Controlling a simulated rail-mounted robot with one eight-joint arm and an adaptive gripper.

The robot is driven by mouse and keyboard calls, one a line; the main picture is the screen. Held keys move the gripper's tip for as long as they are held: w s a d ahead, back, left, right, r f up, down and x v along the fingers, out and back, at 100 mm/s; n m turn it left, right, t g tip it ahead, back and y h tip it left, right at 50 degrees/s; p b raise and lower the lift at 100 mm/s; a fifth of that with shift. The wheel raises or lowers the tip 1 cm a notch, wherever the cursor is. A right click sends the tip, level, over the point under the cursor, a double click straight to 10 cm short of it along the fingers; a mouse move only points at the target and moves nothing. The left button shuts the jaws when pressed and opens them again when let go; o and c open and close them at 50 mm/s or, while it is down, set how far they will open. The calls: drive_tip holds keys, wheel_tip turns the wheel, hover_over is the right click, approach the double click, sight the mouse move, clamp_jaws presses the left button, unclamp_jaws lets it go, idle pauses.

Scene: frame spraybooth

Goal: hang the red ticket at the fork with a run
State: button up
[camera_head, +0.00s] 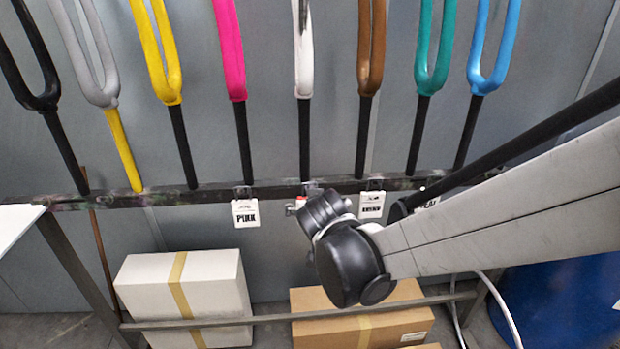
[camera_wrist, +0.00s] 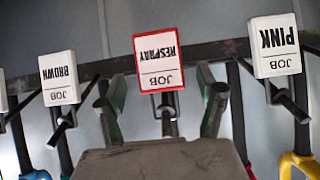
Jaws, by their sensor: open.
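The red-bordered ticket (camera_wrist: 158,62), white-faced and reading RESPRAY and JOB upside down, is in the middle of the wrist view. It stands in front of the rail, apparently at a dark peg. My gripper (camera_wrist: 161,92) is open, one finger on each side below the ticket, with gaps visible. In the head view, a small red and white bit (camera_head: 303,201) shows at the rail below the white fork (camera_head: 303,60); my wrist hides the rest.
Several coloured forks stand along the dark rail (camera_head: 110,200). A PINK ticket (camera_head: 245,213) and a BROWN ticket (camera_head: 371,204) hang either side of my wrist. Below are a white box (camera_head: 150,285), a cardboard box (camera_head: 335,330) and a blue drum (camera_head: 570,295).

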drive_tip(key=a+v, duration=0.1)
drive_tip(key=v, duration=0.9)
drive_tip(key=s+d+m+g+h, duration=0.1)
drive_tip(key=s+d+g, duration=0.3)
drive_tip(key=s+d, duration=1.2)
drive_tip(key=shift+s+d+f, duration=0.35)
drive_tip(key=shift+s+d, duration=0.05)
drive_tip(key=shift+d, duration=0.75)
idle(0.4)
